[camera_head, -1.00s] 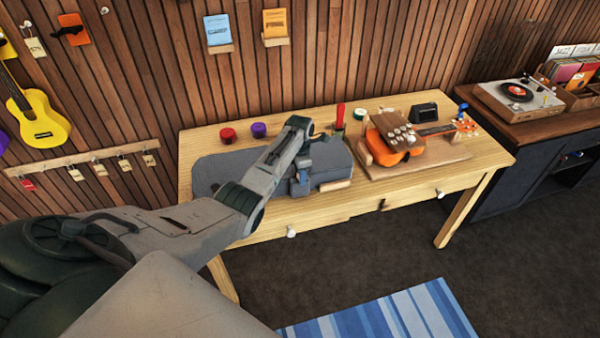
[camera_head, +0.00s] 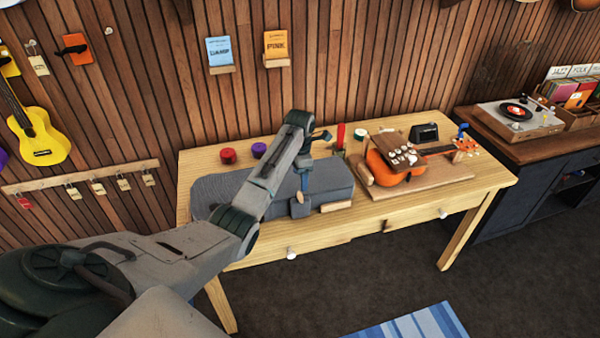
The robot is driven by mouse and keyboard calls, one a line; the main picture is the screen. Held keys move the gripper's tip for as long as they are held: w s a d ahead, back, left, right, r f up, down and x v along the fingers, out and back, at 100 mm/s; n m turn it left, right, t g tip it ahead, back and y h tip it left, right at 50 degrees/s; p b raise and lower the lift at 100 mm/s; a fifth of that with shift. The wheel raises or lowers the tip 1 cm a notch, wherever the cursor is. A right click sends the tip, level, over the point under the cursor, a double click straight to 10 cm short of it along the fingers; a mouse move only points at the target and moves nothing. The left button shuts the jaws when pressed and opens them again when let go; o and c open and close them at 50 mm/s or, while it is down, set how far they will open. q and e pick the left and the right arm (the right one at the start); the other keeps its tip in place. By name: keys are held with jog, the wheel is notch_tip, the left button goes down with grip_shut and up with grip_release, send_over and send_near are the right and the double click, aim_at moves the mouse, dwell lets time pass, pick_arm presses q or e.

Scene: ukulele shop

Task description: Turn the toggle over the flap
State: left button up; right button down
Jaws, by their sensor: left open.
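A long grey case (camera_head: 235,190) lies closed on the left half of the wooden table (camera_head: 430,207). A narrow blue strap and a small grey flap-like piece (camera_head: 300,206) show at its front edge. A pale wooden piece (camera_head: 336,206) sits beside it at the front; I cannot tell whether this is the toggle. My left gripper (camera_head: 313,151) is open above the case, near the strap, and appears to hold nothing. My left forearm hides part of the case's middle. My right gripper is not in view.
An orange ukulele (camera_head: 384,167) rests on a wooden board at the right of the table. A red pot (camera_head: 228,156), a purple pot (camera_head: 259,150) and a red upright tool (camera_head: 340,136) stand behind the case.

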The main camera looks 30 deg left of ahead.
pick_arm(q)
jog(key=shift+r+b, duration=0.3)
jog(key=shift+r, duration=1.15)
jog(key=shift+f, duration=0.1)
